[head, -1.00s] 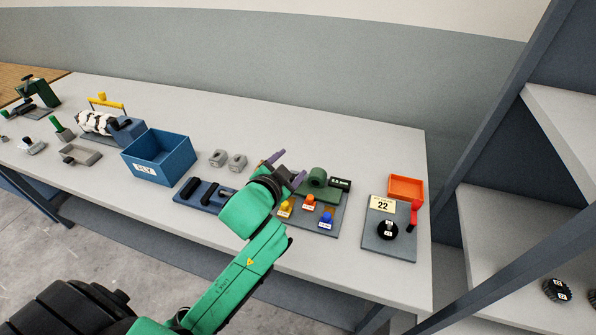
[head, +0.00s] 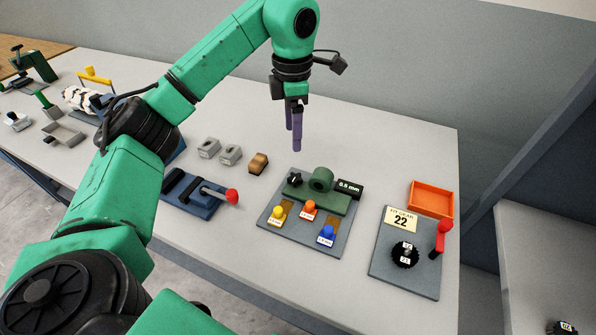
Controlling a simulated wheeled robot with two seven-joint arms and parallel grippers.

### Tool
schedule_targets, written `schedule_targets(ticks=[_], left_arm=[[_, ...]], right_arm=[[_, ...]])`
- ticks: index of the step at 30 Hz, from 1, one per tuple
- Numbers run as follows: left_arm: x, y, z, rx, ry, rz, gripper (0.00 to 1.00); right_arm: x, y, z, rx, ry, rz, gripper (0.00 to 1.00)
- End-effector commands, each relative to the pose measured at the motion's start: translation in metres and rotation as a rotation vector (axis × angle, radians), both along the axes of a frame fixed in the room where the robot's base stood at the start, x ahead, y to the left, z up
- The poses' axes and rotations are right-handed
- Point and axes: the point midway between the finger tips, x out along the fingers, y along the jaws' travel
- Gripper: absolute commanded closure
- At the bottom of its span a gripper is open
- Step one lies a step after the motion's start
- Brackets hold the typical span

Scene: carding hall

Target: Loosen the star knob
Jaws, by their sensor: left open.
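A small black knob (head: 294,179), which looks like the star knob, sits at the left end of a green block (head: 330,201) with a round green ring. The block stands on a grey plate (head: 277,239), beside a dark display (head: 348,189) reading 0.8 mm. My left gripper (head: 294,143) hangs with its purple fingers pointing down, above and behind the knob in the picture. It is open, seen nearly edge-on, with nothing between the fingers and apart from the knob. My right gripper is out of view.
Yellow, orange and blue knobs (head: 326,234) stand at the plate's front. A red-tipped lever (head: 231,196) and brown block (head: 258,163) are left.

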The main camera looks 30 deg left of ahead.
Motion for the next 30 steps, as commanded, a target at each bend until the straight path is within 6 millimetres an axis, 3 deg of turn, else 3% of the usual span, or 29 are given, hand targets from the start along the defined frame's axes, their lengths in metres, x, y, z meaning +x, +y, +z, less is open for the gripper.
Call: schedule_targets(ticks=[6,15,19,26,27,30], left_arm=[[-0.002,-0.002,-0.055,-0.004,0.006,-0.004,0.25],[-0.001,-0.003,-0.122,-0.005,0.003,-0.004,0.25],[-0.001,-0.003,-0.135,-0.006,0.0,-0.004,0.25],[0.0,-0.003,-0.138,-0.007,-0.003,-0.005,0.25],[0.0,-0.003,-0.138,-0.007,-0.002,-0.005,0.32],[0.0,-0.003,-0.137,-0.007,-0.002,-0.005,0.71]], right_arm=[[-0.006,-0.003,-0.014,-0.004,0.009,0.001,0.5],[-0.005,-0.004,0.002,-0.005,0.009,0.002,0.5],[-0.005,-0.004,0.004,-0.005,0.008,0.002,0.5],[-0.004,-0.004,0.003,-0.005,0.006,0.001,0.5],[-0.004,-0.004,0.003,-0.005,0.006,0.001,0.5],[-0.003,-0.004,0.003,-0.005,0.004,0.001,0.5]])
